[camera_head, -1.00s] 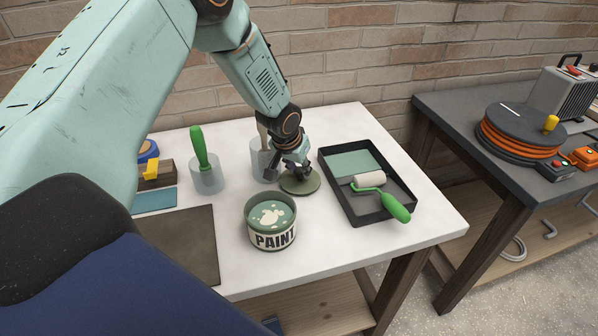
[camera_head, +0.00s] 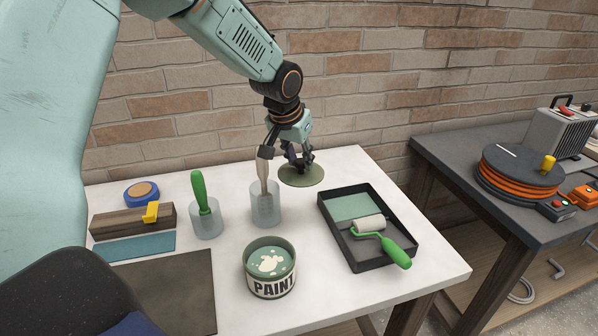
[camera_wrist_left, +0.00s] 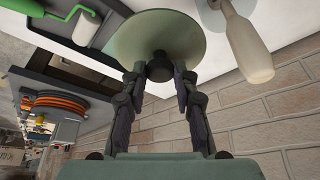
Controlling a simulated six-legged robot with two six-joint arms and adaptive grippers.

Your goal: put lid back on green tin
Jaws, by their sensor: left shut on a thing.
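The green paint tin (camera_head: 270,270) stands uncovered near the front of the white table, with green and white paint showing inside. The round olive-green lid (camera_head: 301,177) hangs level behind and right of the tin, at the table's back edge. My left gripper (camera_head: 299,163) is above the lid and shut on its dark central knob. In the left wrist view the fingers (camera_wrist_left: 160,78) close on the knob from both sides, and the lid (camera_wrist_left: 150,38) spreads out beyond them. My right gripper is not in view.
A clear cup (camera_head: 265,207) with a wooden-handled brush stands between tin and lid. A black roller tray (camera_head: 352,262) lies right. A green-handled brush in a cup (camera_head: 207,222), a wooden block (camera_head: 120,222) and blue tape (camera_head: 141,192) are left. A brick wall stands close behind.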

